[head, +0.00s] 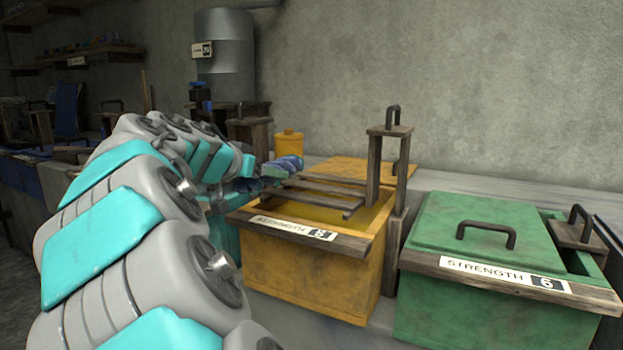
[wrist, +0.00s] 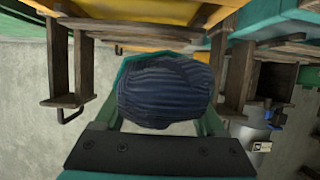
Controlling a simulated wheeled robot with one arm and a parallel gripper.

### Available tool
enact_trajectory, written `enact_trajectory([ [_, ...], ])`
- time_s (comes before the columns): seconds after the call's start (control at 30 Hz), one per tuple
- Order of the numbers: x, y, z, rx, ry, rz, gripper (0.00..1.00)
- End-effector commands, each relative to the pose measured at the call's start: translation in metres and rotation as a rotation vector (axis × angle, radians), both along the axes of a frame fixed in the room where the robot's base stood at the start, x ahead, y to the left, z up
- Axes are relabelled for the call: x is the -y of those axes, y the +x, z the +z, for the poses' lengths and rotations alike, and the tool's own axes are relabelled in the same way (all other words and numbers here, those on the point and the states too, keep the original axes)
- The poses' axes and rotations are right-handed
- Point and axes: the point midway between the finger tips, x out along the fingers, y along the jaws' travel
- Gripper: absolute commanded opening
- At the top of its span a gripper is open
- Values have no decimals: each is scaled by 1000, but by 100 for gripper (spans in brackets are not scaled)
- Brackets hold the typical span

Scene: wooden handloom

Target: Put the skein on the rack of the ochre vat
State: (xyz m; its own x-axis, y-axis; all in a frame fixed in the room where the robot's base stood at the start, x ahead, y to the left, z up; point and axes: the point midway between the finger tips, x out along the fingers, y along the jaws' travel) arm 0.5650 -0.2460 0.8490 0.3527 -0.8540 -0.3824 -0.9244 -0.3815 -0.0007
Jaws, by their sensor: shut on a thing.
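My gripper (head: 258,180) is shut on a dark blue skein (head: 284,164). In the wrist view the ribbed skein (wrist: 165,95) fills the space between the green fingers of my gripper (wrist: 162,100). The ochre vat (head: 300,273) stands in the middle of the head view, with a worn label on its front board. Its wooden rack (head: 318,199) of slats lies over the opening, joined to a post with a handle. The skein is at the rack's left back end; I cannot tell whether they touch. The wrist view is upside down, with the ochre vat (wrist: 130,10) at the top.
A green vat (head: 440,300) with a lid (head: 475,233) and a "STRENGTH 6" label stands at the right. An ochre lid (head: 355,170) and a small ochre canister (head: 289,143) are behind the ochre vat. A grey metal tank (head: 226,60) stands by the wall.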

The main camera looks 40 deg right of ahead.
Motion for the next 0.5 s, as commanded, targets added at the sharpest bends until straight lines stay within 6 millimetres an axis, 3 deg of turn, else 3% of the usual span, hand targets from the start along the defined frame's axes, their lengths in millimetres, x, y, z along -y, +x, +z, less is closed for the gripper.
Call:
enact_trajectory([
  [0.17, 26, 12, -3, 0, 3, -3, 7],
  [0.5, 101, 49, -11, 0, 2, 0, 7],
])
